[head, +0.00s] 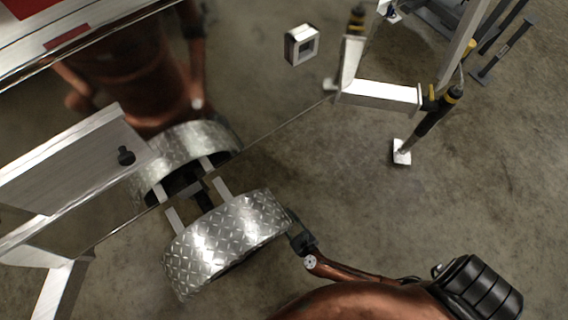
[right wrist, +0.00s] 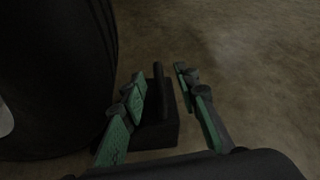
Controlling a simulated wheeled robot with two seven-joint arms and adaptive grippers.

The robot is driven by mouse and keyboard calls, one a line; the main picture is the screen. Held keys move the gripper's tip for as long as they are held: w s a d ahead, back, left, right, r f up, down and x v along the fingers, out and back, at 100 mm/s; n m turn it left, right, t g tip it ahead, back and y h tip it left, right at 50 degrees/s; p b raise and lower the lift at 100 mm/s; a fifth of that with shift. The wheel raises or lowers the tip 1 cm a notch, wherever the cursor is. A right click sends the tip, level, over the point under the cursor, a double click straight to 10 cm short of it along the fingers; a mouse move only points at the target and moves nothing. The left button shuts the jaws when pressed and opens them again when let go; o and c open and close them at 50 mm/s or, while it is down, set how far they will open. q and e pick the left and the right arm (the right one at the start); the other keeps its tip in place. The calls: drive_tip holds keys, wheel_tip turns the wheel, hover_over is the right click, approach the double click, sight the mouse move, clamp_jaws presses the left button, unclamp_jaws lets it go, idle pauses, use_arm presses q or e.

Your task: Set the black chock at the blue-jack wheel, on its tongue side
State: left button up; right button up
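The black chock (right wrist: 161,133) shows in the right wrist view, with a dark upright part rising between my fingers. A big black tyre (right wrist: 55,75) stands just left of it. My right gripper (right wrist: 160,90) is open, its green-padded fingers on either side of the upright, with a gap on the right side. In the head view my right gripper (head: 302,244) is low at the right end of a diamond-plate fender (head: 225,245). The fender hides the wheel there, and I cannot make out the chock. My left gripper is not in view. I cannot identify a blue jack.
A yellow-and-black jack (head: 436,115) with a white foot (head: 402,152) stands at upper right, beside an aluminium frame (head: 380,94). A square metal piece (head: 302,45) shows at top centre. The concrete floor (head: 350,190) between fender and jack is clear.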

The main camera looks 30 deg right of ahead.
drive_tip(key=shift+w+f, duration=0.15)
drive_tip(key=shift+w, duration=0.3)
clamp_jaws()
idle(0.6)
